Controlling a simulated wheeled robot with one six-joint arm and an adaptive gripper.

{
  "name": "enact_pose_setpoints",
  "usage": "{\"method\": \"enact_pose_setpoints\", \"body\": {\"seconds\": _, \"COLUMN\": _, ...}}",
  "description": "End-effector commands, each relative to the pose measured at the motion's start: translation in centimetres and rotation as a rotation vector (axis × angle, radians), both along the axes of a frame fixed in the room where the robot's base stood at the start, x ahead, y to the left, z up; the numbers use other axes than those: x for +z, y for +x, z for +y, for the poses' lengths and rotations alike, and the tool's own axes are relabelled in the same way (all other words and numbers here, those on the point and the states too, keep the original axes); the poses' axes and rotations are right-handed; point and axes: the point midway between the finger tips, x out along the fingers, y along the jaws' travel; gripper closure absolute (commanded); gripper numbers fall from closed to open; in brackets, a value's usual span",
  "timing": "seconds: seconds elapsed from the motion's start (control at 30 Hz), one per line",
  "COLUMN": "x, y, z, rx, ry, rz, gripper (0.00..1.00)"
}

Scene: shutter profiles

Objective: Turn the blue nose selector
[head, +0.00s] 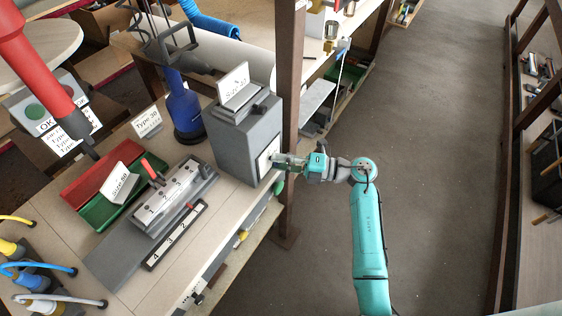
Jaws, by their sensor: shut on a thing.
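My gripper (277,161) reaches in from the right to the white front panel (264,163) of a grey box (236,143) at the table's edge. Its jaws are shut on a small part at this panel, apparently the selector. The jaws hide that part, so its colour and the way it points cannot be seen. A blue tool with a round dark base (184,108) stands upright behind and left of the box, apart from my gripper.
A "Size" sign (233,82) stands on the box. A brown post (290,110) rises close behind my gripper. A numbered fixture (172,196), a red tray (98,174) and a green tray (103,211) lie left. The floor (430,150) on the right is clear.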

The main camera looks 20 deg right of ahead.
Motion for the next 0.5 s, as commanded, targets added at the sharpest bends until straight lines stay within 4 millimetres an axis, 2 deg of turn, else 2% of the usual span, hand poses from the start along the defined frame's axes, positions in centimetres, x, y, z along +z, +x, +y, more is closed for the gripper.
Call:
{"method": "enact_pose_setpoints", "body": {"seconds": 0.17, "x": -0.12, "y": -0.04, "z": 0.05, "rx": 0.001, "ry": -0.001, "rz": 0.002, "gripper": 1.00}}
{"method": "enact_pose_setpoints", "body": {"seconds": 0.2, "x": -0.12, "y": -0.04, "z": 0.05, "rx": 0.001, "ry": -0.001, "rz": 0.003, "gripper": 0.62}}
{"method": "enact_pose_setpoints", "body": {"seconds": 0.27, "x": -0.11, "y": -0.04, "z": 0.05, "rx": 0.001, "ry": 0.000, "rz": 0.002, "gripper": 0.47}}
{"method": "enact_pose_setpoints", "body": {"seconds": 0.5, "x": -0.05, "y": -0.02, "z": 0.02, "rx": 0.001, "ry": 0.000, "rz": 0.001, "gripper": 0.46}}
